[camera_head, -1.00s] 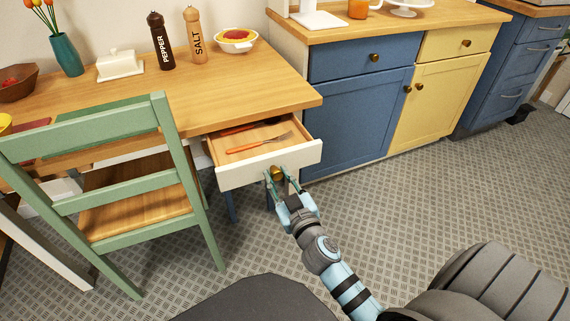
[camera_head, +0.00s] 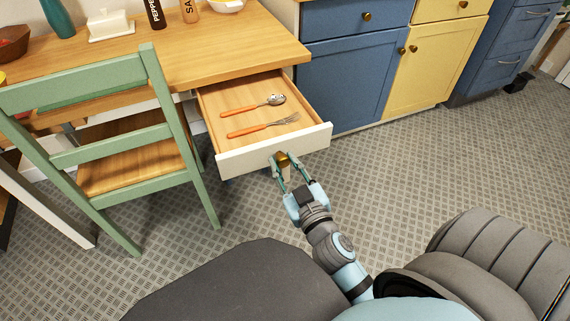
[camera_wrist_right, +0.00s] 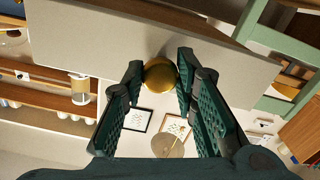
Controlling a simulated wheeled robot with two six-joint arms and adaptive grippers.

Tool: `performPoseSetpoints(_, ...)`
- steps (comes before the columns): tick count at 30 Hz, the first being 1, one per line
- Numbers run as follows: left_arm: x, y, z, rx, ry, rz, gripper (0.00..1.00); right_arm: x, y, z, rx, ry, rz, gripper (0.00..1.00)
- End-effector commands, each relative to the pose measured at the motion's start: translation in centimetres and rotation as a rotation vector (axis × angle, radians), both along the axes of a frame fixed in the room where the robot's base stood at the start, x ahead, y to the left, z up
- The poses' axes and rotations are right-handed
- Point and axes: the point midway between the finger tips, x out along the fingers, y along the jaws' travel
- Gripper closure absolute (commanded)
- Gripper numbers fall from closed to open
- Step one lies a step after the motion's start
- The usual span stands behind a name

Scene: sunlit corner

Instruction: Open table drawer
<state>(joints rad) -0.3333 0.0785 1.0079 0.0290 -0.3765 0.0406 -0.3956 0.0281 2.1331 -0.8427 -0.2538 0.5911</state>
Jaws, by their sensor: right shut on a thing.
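The table drawer (camera_head: 245,158) is pulled well out from under the wooden table (camera_head: 215,45). Its white front faces me, and a spoon (camera_head: 252,105) and a fork (camera_head: 262,126), both with orange handles, lie inside. My right gripper (camera_head: 282,164) is shut on the round brass knob (camera_head: 283,157) of the drawer. In the right wrist view the knob (camera_wrist_right: 160,75) sits between the two dark green fingers (camera_wrist_right: 158,80), against the pale drawer front (camera_wrist_right: 110,40). My left gripper is not in view.
A green chair (camera_head: 105,110) stands left of the drawer, close to it. Blue and yellow cabinets (camera_head: 355,82) stand to the right. The patterned floor (camera_head: 400,165) in front of the cabinets is clear.

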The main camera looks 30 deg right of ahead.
Motion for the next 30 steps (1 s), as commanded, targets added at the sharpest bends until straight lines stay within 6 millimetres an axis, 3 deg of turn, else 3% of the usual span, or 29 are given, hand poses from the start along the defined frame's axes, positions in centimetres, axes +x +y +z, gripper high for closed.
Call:
performPoseSetpoints(4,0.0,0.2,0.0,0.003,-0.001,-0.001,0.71,0.0,0.0,0.0,0.000,0.000,-0.001,1.00)
performPoseSetpoints(5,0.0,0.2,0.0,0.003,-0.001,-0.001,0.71,0.0,0.0,0.0,0.000,0.000,-0.001,0.69)
performPoseSetpoints(8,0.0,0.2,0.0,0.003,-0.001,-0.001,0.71,0.0,0.0,0.0,0.000,0.000,0.000,0.53)
performPoseSetpoints(20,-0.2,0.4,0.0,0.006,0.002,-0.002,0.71,0.1,0.0,0.9,0.001,-0.005,-0.001,0.53)
performPoseSetpoints(23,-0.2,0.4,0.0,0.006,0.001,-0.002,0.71,0.1,0.1,2.5,0.003,-0.006,0.000,0.53)
performPoseSetpoints(30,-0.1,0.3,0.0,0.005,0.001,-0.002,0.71,0.1,0.1,8.5,0.001,-0.005,0.001,0.53)
